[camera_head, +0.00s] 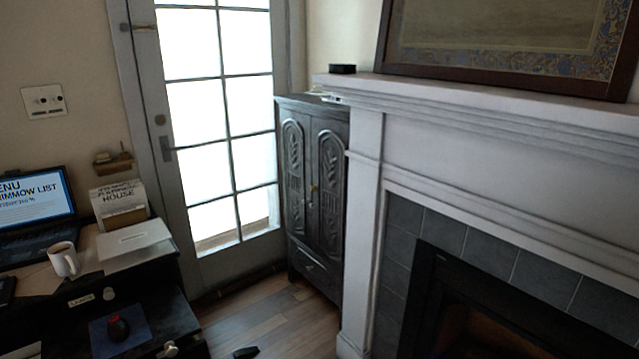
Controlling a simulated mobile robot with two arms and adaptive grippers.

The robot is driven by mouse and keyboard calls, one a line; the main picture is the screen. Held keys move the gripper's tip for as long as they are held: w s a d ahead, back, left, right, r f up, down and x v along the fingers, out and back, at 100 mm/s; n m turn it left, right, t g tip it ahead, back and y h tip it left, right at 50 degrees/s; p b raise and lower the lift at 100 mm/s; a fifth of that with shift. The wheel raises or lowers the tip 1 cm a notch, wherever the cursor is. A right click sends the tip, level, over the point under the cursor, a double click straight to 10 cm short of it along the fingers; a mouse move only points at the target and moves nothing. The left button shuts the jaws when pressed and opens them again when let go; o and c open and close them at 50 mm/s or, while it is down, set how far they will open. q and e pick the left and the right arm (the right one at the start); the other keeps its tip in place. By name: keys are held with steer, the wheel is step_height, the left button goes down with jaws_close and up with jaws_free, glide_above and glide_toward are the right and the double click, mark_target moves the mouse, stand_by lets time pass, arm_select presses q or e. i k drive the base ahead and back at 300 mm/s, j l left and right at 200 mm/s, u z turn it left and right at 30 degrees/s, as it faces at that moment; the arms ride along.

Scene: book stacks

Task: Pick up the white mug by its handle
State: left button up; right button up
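The white mug (64,261) stands upright on the desk at the left of the head view, with a dark drink in it. Its handle (74,266) appears to be on the side toward me, though it is small and hard to make out. Neither of my grippers shows in this view, so nothing is seen touching the mug.
A laptop (35,205) stands behind the mug. A white box-like device (134,243) and a book holder (118,203) are to its right. Below is a black drawer unit (150,295). A white fireplace (366,240) fills the right; wooden floor (275,320) lies between.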

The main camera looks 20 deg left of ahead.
mark_target(63, 258)
steer(key=i+u, duration=0.25)
steer(key=u, duration=0.2)
steer(key=i+u, duration=0.25)
steer(key=u, duration=0.2)
steer(key=i+l+u, duration=0.15)
steer(key=u, duration=0.3)
steer(key=i+l+u, duration=0.2)
steer(key=u, duration=0.25)
steer(key=i+l+u, duration=0.2)
steer(key=u, duration=0.2)
steer(key=l, duration=0.1)
